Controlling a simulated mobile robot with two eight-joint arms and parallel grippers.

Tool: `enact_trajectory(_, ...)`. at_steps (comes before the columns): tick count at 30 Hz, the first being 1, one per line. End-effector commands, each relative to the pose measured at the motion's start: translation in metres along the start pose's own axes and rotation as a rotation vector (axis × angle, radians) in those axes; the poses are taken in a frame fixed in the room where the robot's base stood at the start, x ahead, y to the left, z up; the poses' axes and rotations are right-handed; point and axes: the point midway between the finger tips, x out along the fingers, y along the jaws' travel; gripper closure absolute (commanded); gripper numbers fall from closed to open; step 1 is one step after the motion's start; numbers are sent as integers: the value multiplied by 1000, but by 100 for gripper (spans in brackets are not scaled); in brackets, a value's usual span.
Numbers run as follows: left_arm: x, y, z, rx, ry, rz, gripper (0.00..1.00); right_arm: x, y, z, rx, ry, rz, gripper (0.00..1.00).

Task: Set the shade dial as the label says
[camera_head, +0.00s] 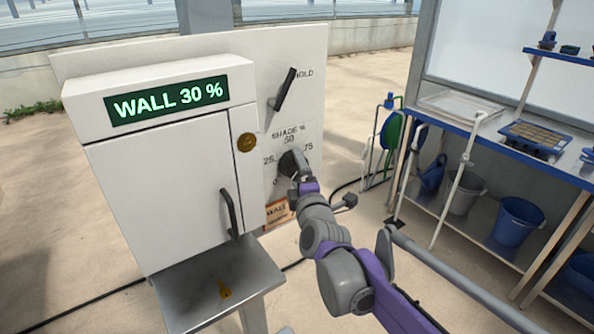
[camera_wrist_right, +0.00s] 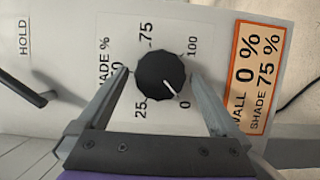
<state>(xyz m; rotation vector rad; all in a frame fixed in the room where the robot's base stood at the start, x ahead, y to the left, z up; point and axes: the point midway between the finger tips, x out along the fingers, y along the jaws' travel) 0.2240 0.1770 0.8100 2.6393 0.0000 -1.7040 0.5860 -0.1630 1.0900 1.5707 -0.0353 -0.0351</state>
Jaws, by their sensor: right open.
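The shade dial (camera_wrist_right: 163,78) is a dark faceted knob on a white panel, with marks 0, 25, 50, 75 and 100 around it. Its white pointer line points toward the 0 mark. In the head view the right gripper (camera_head: 293,166) partly hides the dial. My left gripper is out of view.
A black lever (camera_head: 284,89) sits above the dial by "HOLD". The white cabinet (camera_head: 160,190) stands left, its display (camera_head: 167,99) reading "WALL 30 %". A blue-edged bench (camera_head: 480,125) stands right.

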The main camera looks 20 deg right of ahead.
Motion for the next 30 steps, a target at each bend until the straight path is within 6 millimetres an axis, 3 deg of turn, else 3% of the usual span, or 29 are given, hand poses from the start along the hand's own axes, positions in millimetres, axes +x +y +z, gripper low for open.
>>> enact_trajectory(12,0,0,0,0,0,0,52,9,0,0,0,1,-1,0)
enact_trajectory(24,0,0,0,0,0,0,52,9,0,0,0,1,-1,72)
enact_trajectory(30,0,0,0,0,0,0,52,9,0,0,10,1,-5,75)
